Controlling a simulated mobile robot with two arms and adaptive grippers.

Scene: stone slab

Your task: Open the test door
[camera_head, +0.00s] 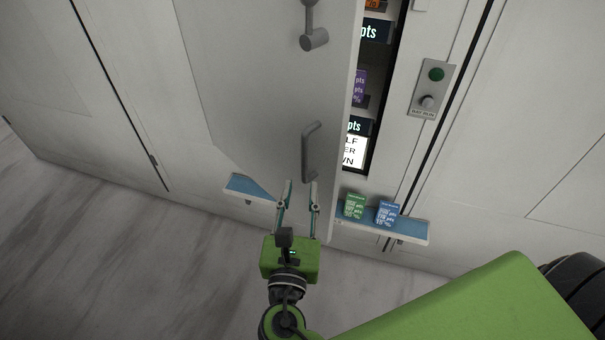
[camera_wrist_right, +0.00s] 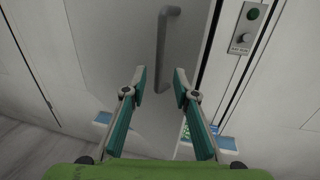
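The test door (camera_head: 255,80) is a light grey panel standing partly open, with a gap along its right edge showing the inside of the cabinet. A grey vertical bar handle (camera_head: 311,152) sits low on it. My right gripper (camera_head: 301,184) is open and empty just below the handle's lower end. In the right wrist view the door (camera_wrist_right: 115,45) fills the middle, and the handle (camera_wrist_right: 163,50) stands ahead of the spread fingertips (camera_wrist_right: 159,78), apart from them as far as I can tell. My left gripper is not in view.
A control plate (camera_head: 432,90) with a green button and a knob is right of the opening. A blue ledge (camera_head: 410,230) below holds a green box (camera_head: 354,206) and a blue box (camera_head: 387,213). Another grey fitting (camera_head: 313,38) is higher on the door. Marble floor (camera_head: 130,270) is clear.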

